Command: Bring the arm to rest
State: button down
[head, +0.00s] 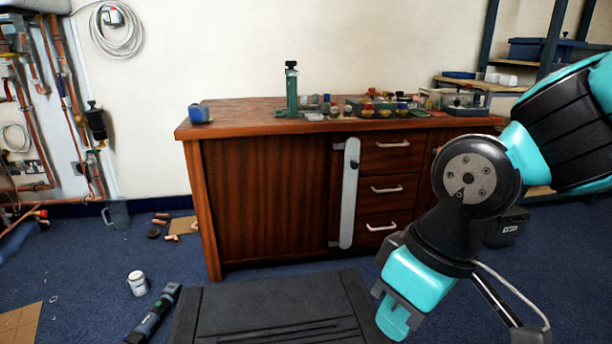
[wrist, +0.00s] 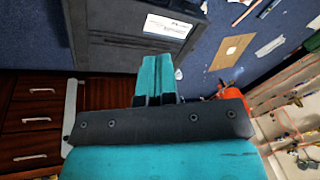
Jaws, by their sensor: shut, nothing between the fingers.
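My gripper (head: 391,322) hangs at the lower right of the head view, in front of the wooden cabinet and beside the dark platform at the bottom. Its teal fingers are together and hold nothing. In the wrist view my gripper (wrist: 155,62) points toward the dark panel, with its two teal fingers side by side. My arm comes in from the right of the head view and bends downward at a dark joint.
The wooden cabinet (head: 262,200) stands against the wall, with a green stand (head: 292,92) and several small parts on top. A white jar (head: 137,283) and a dark tool (head: 153,316) lie on the blue floor at left. Copper pipes line the left wall.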

jog(key=s+d+r+m+y, duration=0.1)
jog(key=s+d+r, duration=0.3)
jog(key=s+d, duration=0.1)
notch_tip(320, 180, up, 38)
jog(key=p, duration=3.8)
jog(key=shift+f, duration=0.25)
jog(key=shift+a, duration=0.15)
